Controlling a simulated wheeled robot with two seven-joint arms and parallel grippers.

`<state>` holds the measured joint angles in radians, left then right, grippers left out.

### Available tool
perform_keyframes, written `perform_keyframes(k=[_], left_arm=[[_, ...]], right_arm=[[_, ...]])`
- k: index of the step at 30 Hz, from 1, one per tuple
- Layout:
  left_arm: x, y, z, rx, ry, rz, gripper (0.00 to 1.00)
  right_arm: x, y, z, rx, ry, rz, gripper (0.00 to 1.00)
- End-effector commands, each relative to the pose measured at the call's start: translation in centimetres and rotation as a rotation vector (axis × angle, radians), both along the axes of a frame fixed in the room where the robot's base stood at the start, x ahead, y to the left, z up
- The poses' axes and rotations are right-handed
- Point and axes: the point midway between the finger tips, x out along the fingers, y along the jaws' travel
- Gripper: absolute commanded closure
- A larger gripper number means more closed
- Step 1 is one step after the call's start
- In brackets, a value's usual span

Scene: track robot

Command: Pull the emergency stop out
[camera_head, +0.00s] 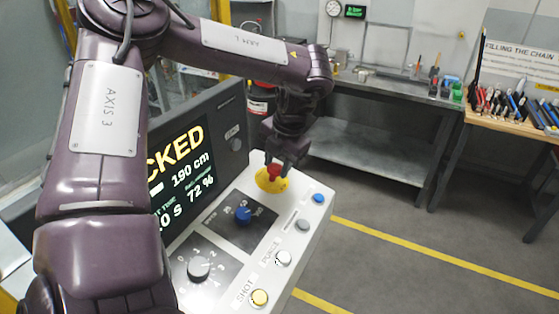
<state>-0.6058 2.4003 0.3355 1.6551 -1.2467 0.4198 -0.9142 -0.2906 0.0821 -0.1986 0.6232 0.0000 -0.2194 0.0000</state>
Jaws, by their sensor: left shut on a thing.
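The red emergency stop (274,171) sits on a round yellow base (272,184) near the far end of the white control panel (314,214). My left gripper (275,167) comes down over it from above, with its dark fingers shut on the red button. The fingers hide part of the button. How far the button stands out from its base cannot be told. My right gripper is not in view.
A metal workbench (385,95) is at the back; the floor to the right is clear.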

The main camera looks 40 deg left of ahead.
Motion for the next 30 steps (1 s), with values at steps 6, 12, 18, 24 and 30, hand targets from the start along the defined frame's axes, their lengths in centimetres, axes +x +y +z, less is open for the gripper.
perform_keyframes(k=[6,12,18,24,30], left_arm=[[0.3,0.1,0.4,0.005,-0.009,0.000,0.41],[0.2,0.0,0.3,0.004,-0.006,-0.001,0.41],[0.3,-0.3,1.7,0.006,-0.010,-0.002,0.41],[0.4,-1.2,5.1,0.007,-0.010,-0.002,0.41],[0.4,-1.8,7.5,0.006,-0.010,-0.001,0.41]], right_arm=[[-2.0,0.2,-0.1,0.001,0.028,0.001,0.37],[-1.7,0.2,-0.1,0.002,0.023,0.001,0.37],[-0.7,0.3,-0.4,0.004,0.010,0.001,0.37],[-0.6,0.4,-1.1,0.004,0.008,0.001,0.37],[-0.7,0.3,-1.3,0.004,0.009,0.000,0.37]])
